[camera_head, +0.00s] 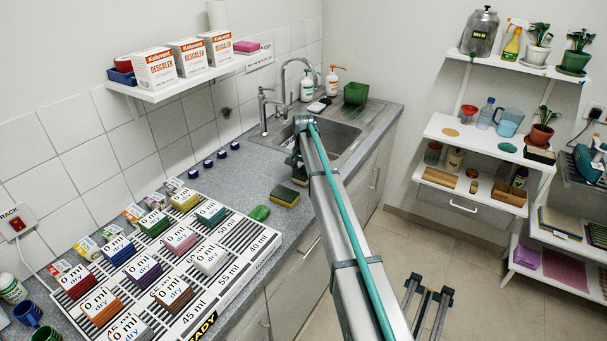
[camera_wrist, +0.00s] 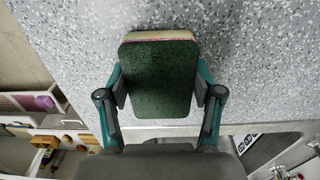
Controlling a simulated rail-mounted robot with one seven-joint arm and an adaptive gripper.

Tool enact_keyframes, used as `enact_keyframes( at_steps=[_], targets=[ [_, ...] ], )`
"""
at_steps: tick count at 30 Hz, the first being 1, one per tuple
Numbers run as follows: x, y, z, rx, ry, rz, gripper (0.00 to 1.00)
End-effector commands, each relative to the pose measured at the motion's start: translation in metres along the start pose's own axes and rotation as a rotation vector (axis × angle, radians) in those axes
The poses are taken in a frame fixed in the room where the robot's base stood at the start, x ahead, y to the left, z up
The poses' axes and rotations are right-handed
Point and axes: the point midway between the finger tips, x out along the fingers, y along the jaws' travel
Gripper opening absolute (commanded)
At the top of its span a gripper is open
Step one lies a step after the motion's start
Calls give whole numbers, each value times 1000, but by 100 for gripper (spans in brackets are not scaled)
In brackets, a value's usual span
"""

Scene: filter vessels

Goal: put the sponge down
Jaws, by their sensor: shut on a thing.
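My gripper (camera_wrist: 160,95) is shut on a sponge (camera_wrist: 158,75), with one finger at each side edge. The sponge has a dark green face toward the wrist camera and a pale edge with a reddish line at its far end. In the head view, my gripper (camera_head: 297,160) is over the counter in front of the sink, with the held sponge (camera_head: 300,179) partly hidden below it. The speckled grey counter (camera_wrist: 245,60) lies beyond the sponge in the wrist view. I cannot tell whether the sponge touches it.
A yellow-and-green sponge (camera_head: 286,197) and a green item (camera_head: 259,213) lie on the counter left of my gripper. The sink (camera_head: 335,138) is behind it. A striped board (camera_head: 222,290) with several labelled sponge-like blocks fills the counter's near part. The counter's front edge is close on the right.

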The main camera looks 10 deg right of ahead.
Motion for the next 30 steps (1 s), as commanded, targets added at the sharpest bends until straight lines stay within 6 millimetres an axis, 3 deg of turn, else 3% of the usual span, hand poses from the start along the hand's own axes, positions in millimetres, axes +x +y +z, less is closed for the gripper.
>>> enact_keyframes(
  at_steps=[2, 3, 6, 20, 25, 30],
  targets=[
    [3, 0, 0, 0, 0, 0, 28],
    [2, 0, 0, 0, 0, 0, 72],
    [2, 0, 0, 0, 0, 0, 89],
    [-4, 0, 0, 0, 0, 0, 91],
    [-23, 0, 0, 0, 2, -2, 91],
    [-56, -1, -1, 0, 2, -2, 91]
  ],
)
